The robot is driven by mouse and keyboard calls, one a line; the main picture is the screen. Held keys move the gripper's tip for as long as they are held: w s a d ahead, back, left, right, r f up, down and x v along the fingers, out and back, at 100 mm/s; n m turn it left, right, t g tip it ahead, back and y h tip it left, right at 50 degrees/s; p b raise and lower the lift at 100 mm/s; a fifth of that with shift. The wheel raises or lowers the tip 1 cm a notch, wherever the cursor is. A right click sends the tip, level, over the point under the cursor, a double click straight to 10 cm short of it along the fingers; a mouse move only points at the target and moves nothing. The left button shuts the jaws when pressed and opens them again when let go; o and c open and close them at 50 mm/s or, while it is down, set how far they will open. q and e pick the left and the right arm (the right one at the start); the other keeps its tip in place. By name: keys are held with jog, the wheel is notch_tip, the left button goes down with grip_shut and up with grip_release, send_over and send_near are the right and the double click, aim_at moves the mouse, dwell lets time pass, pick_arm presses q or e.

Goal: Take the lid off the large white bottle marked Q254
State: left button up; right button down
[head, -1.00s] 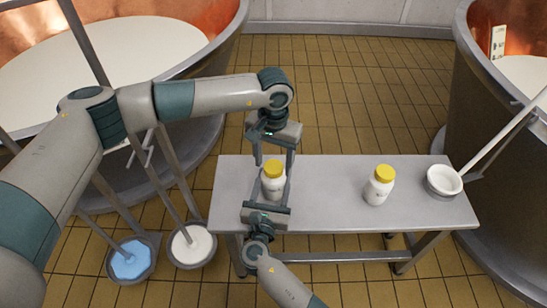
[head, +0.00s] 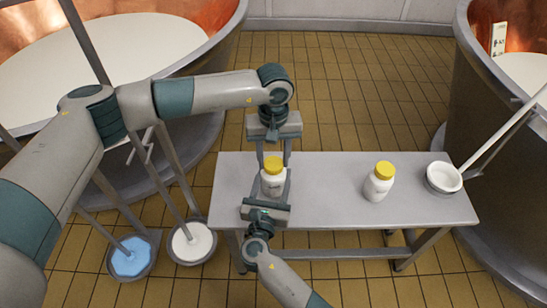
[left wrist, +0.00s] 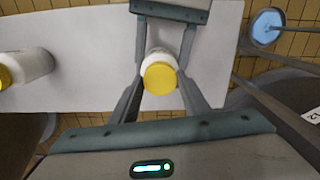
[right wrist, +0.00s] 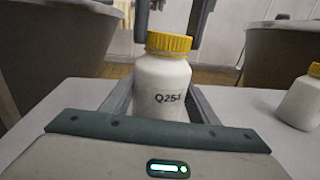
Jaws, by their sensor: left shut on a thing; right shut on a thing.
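The large white bottle (head: 272,187) marked Q254 stands upright on the grey table, near its left end. My left gripper (head: 275,160) comes from the far side and is shut on the lid, one finger on each side, as the left wrist view (left wrist: 160,78) also shows. My right gripper (head: 274,182) comes from the near side and is shut on the bottle's body.
A second white bottle with a yellow lid (head: 379,182) stands farther right on the table (head: 325,195). A white bowl-like ladle (head: 443,178) rests at the right end. Copper vats stand left and right. Two long-handled pans, blue (head: 131,258) and white (head: 192,241), are on the floor at left.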

pick_arm(q)
jog(key=n, duration=1)
jog(key=shift+n, duration=0.4)
jog(key=n, duration=0.8)
jog(key=shift+n, duration=0.4)
jog(key=n, duration=0.4)
jog(key=shift+n, duration=0.3)
jog(key=n, duration=0.4)
jog(key=shift+n, duration=0.3)
jog(key=n, duration=0.9)
jog(key=shift+r, duration=0.1)
